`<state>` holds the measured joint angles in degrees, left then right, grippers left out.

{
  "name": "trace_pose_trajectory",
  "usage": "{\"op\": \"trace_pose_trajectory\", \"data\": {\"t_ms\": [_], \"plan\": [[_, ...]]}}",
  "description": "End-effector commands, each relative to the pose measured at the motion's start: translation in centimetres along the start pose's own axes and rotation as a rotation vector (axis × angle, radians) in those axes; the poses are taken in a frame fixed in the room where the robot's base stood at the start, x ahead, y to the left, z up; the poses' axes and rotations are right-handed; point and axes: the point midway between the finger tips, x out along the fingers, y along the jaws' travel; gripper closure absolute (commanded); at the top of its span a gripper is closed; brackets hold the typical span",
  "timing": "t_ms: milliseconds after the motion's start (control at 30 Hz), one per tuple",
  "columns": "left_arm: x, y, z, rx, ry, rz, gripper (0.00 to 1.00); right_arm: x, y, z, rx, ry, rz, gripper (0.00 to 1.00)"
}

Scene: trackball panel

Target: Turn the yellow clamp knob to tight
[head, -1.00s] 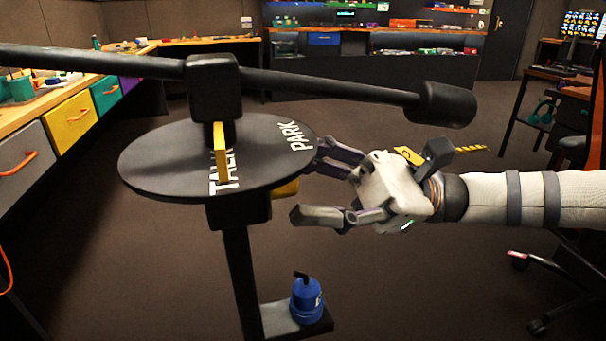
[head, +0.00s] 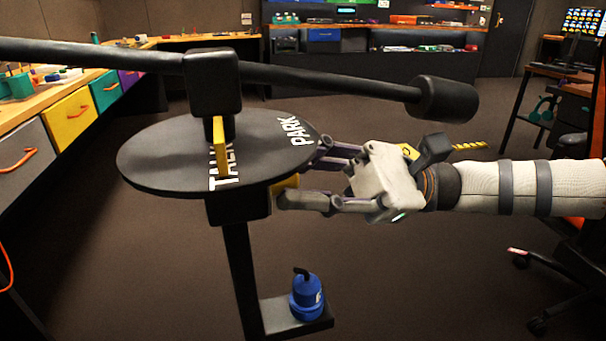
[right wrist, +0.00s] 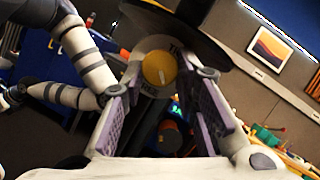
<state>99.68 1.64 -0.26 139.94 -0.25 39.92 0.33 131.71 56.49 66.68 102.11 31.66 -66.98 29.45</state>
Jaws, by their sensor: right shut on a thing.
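The yellow clamp knob (head: 286,185) sits on the right side of the black block under the round disc, partly hidden by my fingers. In the right wrist view the knob (right wrist: 158,68) shows face-on between the fingers, with a short pale mark on it. A grey ring around it bears lettering, partly cut off at upper right and below. My right gripper (head: 297,181) is shut on the knob, one finger beyond it under the disc's edge and one on the near side. The gripper's two purple-padded fingers (right wrist: 163,84) flank the knob.
The black disc (head: 160,165), lettered PARK and a partly hidden TALK, lies just above my right fingers, with a yellow pointer (head: 219,142). A black boom (head: 330,86) crosses above. A blue bottle-like object (head: 306,298) stands on the low shelf (head: 285,325).

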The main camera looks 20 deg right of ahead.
Motion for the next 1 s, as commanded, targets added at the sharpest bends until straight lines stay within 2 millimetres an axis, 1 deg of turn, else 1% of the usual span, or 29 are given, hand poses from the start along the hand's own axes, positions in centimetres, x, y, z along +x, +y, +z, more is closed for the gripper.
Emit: {"op": "trace_pose_trajectory", "data": {"t_ms": [33, 67, 100, 533, 633, 667, 767, 1000], "plan": [[0.0, 0.0, 0.0, 0.000, 0.000, 0.000, 0.64, 0.0, 0.0, 0.0, 0.000, -0.001, 0.000, 0.68], [0.0, 0.0, 0.0, 0.000, 0.000, 0.000, 0.64, 0.0, 0.0, 0.0, 0.000, 0.000, 0.000, 0.61], [0.0, 0.0, 0.0, 0.000, 0.000, 0.000, 0.64, 0.0, 0.0, 0.0, 0.000, 0.000, -0.001, 0.52], [0.0, 0.0, 0.0, 0.000, 0.000, 0.000, 0.64, 0.0, 0.0, 0.0, 0.004, 0.000, -0.003, 0.52], [-0.2, 0.0, 0.0, 0.000, 0.002, 0.000, 0.64, -0.1, 0.1, 0.1, 0.084, 0.000, -0.038, 0.52], [-0.2, 0.0, 0.0, 0.000, 0.002, 0.000, 0.64, -0.3, 0.1, 0.0, 0.110, 0.001, -0.051, 0.52], [0.1, 0.0, 0.0, 0.000, -0.001, 0.000, 0.64, -2.6, 0.2, -0.1, 0.116, 0.004, -0.055, 0.52], [0.7, 0.0, -0.1, 0.000, -0.009, 0.000, 0.64, -8.9, 0.5, -0.2, 0.116, 0.003, -0.054, 0.52]]}}
